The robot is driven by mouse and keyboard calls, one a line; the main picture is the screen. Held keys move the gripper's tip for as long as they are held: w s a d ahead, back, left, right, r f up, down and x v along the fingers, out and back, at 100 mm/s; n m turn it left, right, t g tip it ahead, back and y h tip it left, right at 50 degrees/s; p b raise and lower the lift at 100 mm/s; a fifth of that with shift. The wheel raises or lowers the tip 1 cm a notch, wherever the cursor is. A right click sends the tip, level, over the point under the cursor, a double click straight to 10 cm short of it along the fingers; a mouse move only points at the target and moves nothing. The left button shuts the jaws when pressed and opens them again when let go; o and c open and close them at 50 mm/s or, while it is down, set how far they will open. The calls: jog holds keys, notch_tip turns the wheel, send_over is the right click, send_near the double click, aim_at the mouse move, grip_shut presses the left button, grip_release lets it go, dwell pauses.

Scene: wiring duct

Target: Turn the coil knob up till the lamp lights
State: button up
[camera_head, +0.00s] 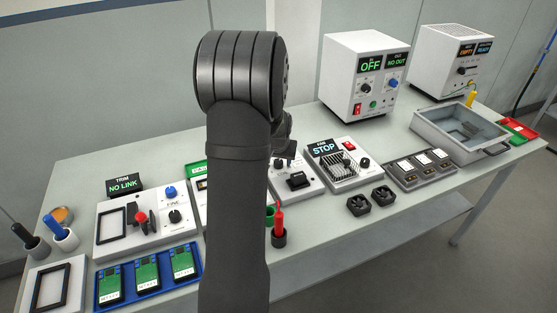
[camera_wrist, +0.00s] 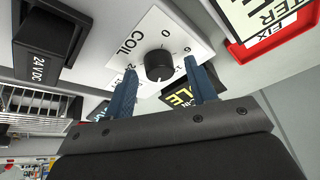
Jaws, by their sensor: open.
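The coil knob (camera_wrist: 159,65) is a round black knob on a white panel marked COIL in the wrist view. A light pointer mark shows on its lower side. My gripper (camera_wrist: 162,72) is open, with one blue finger to the left of the knob and one to the right. I cannot tell whether either finger touches it. A dark display with yellow letters ending in "LE" (camera_wrist: 181,97) is partly hidden behind the right finger. In the head view my arm covers part of the white coil unit (camera_head: 311,190). I cannot make out a lamp.
A black block marked 24 VDC (camera_wrist: 45,40) stands left of the knob. A fan unit reading STOP (camera_head: 324,148) sits right of the coil unit. Two small black fans (camera_head: 371,201) lie in front.

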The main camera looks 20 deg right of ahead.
jog(key=c, duration=1)
jog(key=shift+m, duration=0.5)
jog(key=shift+w+a+f+m+g+h, duration=0.1)
jog(key=shift+m+g+h, duration=0.35)
jog(key=shift+m, duration=0.9)
jog(key=shift+a+m+g+h, duration=0.1)
jog(key=shift+m+g+h, duration=0.3)
jog(key=shift+m, duration=0.95)
jog(key=o, duration=1)
